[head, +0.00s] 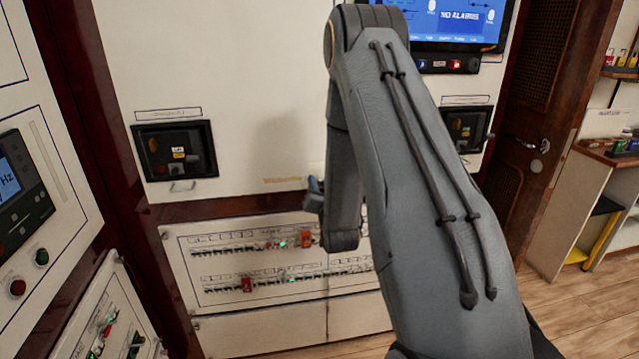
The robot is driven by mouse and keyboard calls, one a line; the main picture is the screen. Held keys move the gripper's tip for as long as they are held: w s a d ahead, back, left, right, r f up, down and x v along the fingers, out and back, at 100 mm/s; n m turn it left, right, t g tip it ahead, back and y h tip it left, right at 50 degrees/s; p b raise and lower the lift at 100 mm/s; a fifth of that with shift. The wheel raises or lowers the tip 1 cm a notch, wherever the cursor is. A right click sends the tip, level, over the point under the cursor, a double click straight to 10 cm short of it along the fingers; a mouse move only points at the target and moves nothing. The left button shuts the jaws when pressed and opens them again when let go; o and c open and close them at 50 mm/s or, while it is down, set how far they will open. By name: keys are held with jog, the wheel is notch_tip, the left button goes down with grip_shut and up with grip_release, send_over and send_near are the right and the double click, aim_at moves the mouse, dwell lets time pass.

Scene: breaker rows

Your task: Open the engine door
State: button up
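A dark brown door (513,140) with a mesh upper panel and a louvred lower panel stands at the right in the head view. It looks shut in its frame. A silver lever handle (535,146) sits on its right side. No label naming it the engine door can be read. My grey arm covers the middle of the view, left of the door and apart from its handle. A small part of my gripper (314,195) seems to show at the arm's far end, in front of the white panel wall. Its fingers are hidden or too small to read.
A white cabinet wall with breaker rows (270,260) stands ahead, with a blue screen (460,22) above. A control panel (40,190) is close at the left. A shelf unit (590,190) stands right of the door. Wooden floor (570,310) is clear at lower right.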

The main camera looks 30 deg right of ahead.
jog(key=shift+w, duration=0.1)
grip_shut()
dwell(1.4)
